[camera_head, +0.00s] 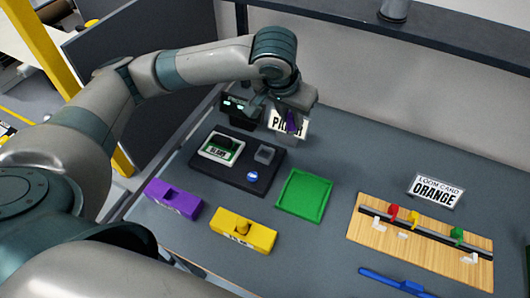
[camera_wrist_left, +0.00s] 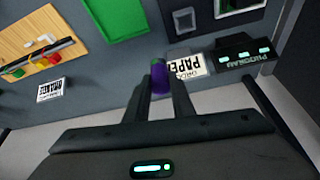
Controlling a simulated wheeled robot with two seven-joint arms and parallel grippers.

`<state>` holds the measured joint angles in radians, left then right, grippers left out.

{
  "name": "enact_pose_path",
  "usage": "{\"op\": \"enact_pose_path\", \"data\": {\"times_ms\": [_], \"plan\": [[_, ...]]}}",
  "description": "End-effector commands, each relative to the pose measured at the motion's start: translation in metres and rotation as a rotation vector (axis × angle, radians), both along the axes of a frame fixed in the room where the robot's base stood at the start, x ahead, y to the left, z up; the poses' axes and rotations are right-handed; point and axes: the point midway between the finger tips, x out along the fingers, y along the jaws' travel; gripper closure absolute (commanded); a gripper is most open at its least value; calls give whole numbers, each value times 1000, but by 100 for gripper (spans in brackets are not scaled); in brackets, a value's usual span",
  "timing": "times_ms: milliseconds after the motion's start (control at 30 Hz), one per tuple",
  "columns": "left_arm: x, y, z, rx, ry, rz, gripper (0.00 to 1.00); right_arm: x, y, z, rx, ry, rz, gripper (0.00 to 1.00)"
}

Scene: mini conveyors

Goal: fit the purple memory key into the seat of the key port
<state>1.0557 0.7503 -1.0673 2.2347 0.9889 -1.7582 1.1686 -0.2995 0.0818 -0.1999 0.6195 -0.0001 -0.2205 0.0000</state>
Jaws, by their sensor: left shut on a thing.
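My left gripper (camera_head: 287,122) is shut on the small purple memory key (camera_head: 291,122), above the back of the table in front of a white sign. In the left wrist view the purple key (camera_wrist_left: 160,78) stands between the two fingertips (camera_wrist_left: 160,92). A dark board (camera_head: 225,178) lies left of and nearer than the gripper. It carries a small grey block (camera_head: 265,154), a green and white labelled unit (camera_head: 221,148) and a blue round spot. I cannot tell for sure which part is the key port's seat. My right gripper is not in view.
A black box with lit teal marks (camera_head: 240,112) stands at the back. A green tray (camera_head: 304,196), a purple block (camera_head: 173,198) and a yellow block (camera_head: 243,232) lie nearer. A wooden board (camera_head: 370,228) with coloured clips and an ORANGE sign (camera_head: 436,191) are at right.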

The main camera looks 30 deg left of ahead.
Motion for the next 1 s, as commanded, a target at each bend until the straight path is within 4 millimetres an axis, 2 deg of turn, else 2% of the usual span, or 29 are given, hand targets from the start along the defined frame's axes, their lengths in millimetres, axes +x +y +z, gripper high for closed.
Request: {"op": "enact_pose_path", "data": {"times_ms": [33,500,700,1000], "plan": [[-1,-4,6,-4,8,-29,100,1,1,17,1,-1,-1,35],[-14,-34,-13,-19,11,-459,100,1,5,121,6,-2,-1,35],[-23,-39,-25,-9,-8,-585,100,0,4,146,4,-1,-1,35],[-27,-40,-33,-1,-20,-637,100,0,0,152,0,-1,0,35]]}}
